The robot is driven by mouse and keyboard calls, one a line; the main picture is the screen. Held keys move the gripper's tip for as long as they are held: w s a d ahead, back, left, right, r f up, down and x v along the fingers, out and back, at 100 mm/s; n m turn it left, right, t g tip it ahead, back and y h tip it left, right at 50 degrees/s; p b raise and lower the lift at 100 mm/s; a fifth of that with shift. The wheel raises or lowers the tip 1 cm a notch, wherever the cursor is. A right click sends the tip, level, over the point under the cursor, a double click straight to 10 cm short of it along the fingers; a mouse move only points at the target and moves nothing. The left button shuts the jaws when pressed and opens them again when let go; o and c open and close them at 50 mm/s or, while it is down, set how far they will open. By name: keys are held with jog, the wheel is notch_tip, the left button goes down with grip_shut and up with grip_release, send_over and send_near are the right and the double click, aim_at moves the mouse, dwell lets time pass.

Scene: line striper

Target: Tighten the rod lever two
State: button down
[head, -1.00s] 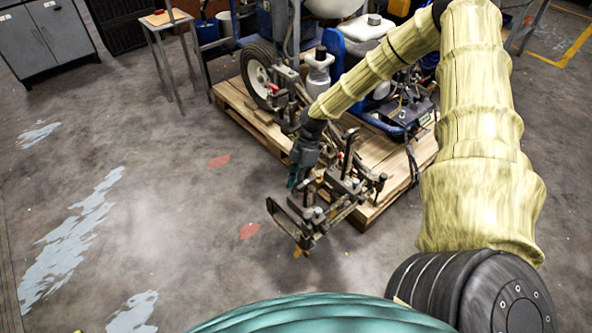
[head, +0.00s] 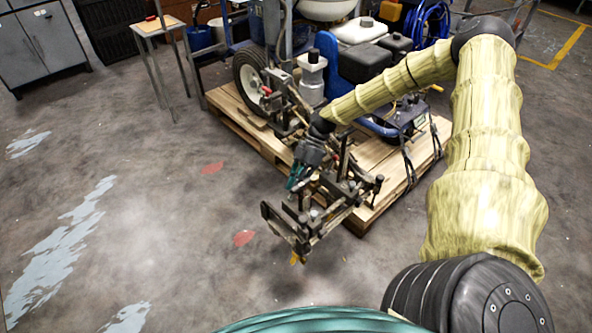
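The line striper (head: 370,62) stands on a wooden pallet (head: 232,112), with its metal rod and clamp assembly (head: 300,228) reaching out over the pallet's front edge. Several dark upright levers and knobs show on this assembly; I cannot tell which one is rod lever two. My gripper (head: 293,186) points down at the left side of the assembly, close to its levers. Its greenish fingers are small and partly lost against the dark metal parts. I cannot tell whether it touches a lever or whether its fingers are open.
A small table (head: 160,26) and a grey cabinet (head: 38,45) stand at the back left. The concrete floor (head: 150,220) left of the pallet is clear, with worn pale paint and red patches. The striper's engine and blue frame lie close behind my forearm.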

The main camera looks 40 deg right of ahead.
jog(key=shift+s, duration=0.1)
jog(key=c, duration=1.3)
grip_release()
jog(key=shift+c, duration=0.2)
jog(key=v, duration=1.2)
